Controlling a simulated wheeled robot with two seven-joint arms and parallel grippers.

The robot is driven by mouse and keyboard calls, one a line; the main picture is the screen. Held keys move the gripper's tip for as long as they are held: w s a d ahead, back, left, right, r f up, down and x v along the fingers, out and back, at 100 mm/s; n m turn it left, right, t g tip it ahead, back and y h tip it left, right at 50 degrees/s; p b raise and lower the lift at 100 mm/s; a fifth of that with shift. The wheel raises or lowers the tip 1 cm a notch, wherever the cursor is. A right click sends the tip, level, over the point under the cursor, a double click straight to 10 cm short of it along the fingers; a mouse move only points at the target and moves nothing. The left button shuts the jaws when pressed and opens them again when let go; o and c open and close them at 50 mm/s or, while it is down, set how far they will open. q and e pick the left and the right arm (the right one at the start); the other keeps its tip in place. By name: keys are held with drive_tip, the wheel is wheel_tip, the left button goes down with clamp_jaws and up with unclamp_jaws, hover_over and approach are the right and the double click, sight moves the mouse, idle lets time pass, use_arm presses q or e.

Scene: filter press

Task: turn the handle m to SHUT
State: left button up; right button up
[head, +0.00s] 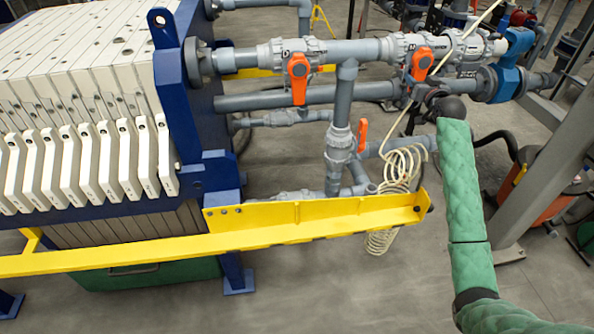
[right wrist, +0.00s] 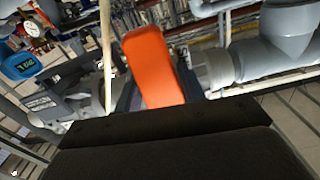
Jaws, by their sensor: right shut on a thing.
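An orange valve handle (head: 421,64) sits on a grey valve on the upper pipe, right of centre in the head view. My right gripper (head: 424,91) reaches it from below and is shut on it. In the right wrist view the orange handle (right wrist: 152,68) stands up just beyond the dark gripper body, which hides its lower end and the fingertips. Another orange handle (head: 298,76) hangs on the valve to the left, and a third orange handle (head: 362,135) is on the lower piping. My left gripper is out of view.
A cream coiled hose (head: 398,172) hangs left of my right arm, its line passing close by the gripper. A yellow rail (head: 330,213) crosses in front of the pipes. A blue meter (head: 510,64) and a grey post (head: 531,165) stand to the right.

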drive_tip(key=o, duration=0.7)
drive_tip(key=shift+a+f, duration=0.1)
drive_tip(key=shift+a, duration=0.05)
drive_tip(key=o, duration=0.4)
drive_tip(key=shift+a, duration=0.1)
drive_tip(key=shift+o, duration=0.2)
drive_tip(key=shift+a, duration=0.1)
drive_tip(key=shift+s+d, duration=0.25)
drive_tip(key=shift+s, duration=0.2)
drive_tip(key=s+p, duration=0.1)
drive_tip(key=s, duration=0.5)
drive_tip(key=shift+d+r, duration=0.2)
